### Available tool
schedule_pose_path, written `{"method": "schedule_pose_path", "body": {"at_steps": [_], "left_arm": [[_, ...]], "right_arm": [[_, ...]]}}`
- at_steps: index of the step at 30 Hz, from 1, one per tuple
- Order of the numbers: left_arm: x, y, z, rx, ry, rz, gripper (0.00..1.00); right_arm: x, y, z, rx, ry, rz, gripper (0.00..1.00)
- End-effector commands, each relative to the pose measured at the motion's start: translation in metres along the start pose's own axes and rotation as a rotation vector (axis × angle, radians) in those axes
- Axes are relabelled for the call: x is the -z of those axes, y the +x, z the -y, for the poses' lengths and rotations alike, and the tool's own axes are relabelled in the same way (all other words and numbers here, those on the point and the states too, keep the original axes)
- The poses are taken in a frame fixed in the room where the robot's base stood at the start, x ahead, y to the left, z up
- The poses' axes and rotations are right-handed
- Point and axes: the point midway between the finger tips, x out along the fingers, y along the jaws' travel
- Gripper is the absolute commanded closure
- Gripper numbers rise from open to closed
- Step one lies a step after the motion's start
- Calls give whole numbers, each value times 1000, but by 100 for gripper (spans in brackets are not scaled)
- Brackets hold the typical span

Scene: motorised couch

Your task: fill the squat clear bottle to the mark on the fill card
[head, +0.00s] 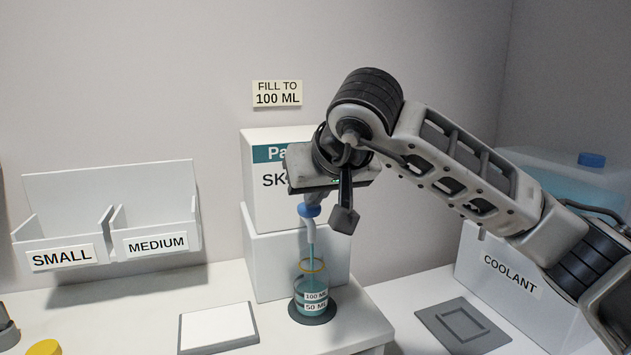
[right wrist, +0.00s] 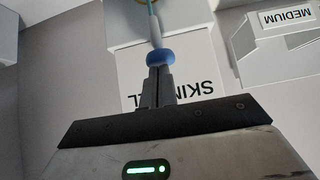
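The squat clear bottle (head: 298,290) stands upright on a dark round pad, with an orange ring at its mouth and 100 ML and 50 ML labels. It looks teal inside; the exact level is hard to read. My right gripper (head: 309,194) is above it, its fingers close together on a blue-collared, dropper-like tool (head: 309,211). The tool's pale tube points down, and a thin teal line runs from it into the bottle mouth. The right wrist view shows the fingers (right wrist: 160,80) at the blue collar (right wrist: 160,57). The fill card (head: 277,93) on the wall reads 100 ML. My left gripper is not in view.
A white COOLANT block (head: 512,275) with a blue-capped clear container (head: 560,180) stands right. SMALL (head: 62,257) and MEDIUM (head: 157,243) bins stand left. A white plate (head: 218,326) lies left of the bottle, a grey pad (head: 462,325) right. A yellow cap (head: 45,348) is front left.

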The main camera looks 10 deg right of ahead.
Motion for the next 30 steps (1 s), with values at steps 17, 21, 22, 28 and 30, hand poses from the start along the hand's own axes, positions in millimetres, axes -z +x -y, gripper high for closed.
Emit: {"method": "schedule_pose_path", "body": {"at_steps": [17, 21, 22, 28, 30], "left_arm": [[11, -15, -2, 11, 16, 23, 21], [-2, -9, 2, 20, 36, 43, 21], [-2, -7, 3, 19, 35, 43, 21], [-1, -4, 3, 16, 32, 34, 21], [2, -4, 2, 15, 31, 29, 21]], "right_arm": [[22, -24, -1, -4, 0, 9, 100], [27, -48, -2, -3, -1, -1, 100], [27, -56, -2, -4, -1, -3, 100], [28, -100, -2, -3, 1, -5, 100], [28, -111, -2, -4, 2, -4, 100]]}}
